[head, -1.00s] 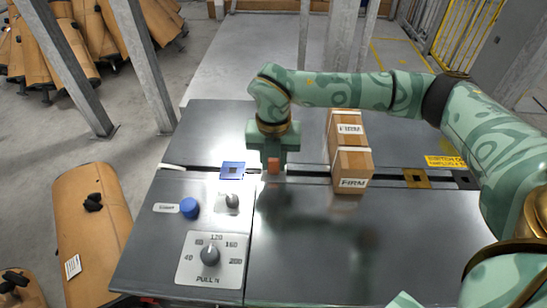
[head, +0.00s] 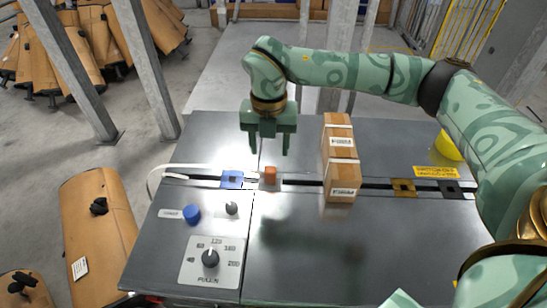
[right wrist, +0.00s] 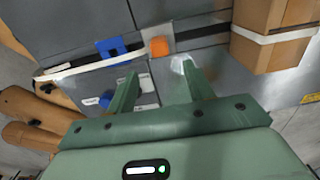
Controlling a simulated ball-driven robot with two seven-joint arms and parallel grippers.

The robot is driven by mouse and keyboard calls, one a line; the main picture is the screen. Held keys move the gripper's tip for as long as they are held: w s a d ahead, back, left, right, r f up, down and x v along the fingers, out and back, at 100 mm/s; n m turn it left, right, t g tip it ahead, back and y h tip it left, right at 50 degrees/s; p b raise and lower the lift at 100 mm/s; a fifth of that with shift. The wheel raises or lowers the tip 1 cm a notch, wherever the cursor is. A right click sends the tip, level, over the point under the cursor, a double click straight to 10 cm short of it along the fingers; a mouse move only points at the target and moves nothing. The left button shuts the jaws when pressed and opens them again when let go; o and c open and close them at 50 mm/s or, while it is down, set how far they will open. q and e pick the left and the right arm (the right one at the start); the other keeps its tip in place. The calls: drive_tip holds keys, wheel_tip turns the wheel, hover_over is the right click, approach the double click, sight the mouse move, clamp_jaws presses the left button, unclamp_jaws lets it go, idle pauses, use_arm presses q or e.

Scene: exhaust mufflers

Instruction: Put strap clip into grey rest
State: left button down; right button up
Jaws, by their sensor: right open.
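The strap clip (head: 270,174) is a small orange block. It sits at the grey rest (head: 269,186), a grey plate in the slot across the bench, just right of the blue rest (head: 231,180). A pale strap (head: 200,168) runs from the clip to the left edge. My right gripper (head: 269,147) is open and empty above and apart from the clip, fingers pointing down. The right wrist view shows the clip (right wrist: 158,46) beyond the open fingers (right wrist: 160,72). How deep the clip sits is hard to tell. My left gripper is not in view.
Strapped cardboard boxes (head: 341,160) stand on the bench right of the gripper. A gold rest (head: 403,188) and a dark rest (head: 450,190) lie farther right. A blue button (head: 192,213) and a dial (head: 210,258) are at front left. The front right bench is clear.

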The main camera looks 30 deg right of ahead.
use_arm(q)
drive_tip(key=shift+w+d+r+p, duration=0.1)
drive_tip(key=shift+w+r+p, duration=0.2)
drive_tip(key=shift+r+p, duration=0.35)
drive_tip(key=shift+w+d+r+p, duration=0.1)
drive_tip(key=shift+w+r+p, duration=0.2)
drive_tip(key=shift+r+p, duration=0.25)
use_arm(e)
wheel_tip(320, 180, up, 7)
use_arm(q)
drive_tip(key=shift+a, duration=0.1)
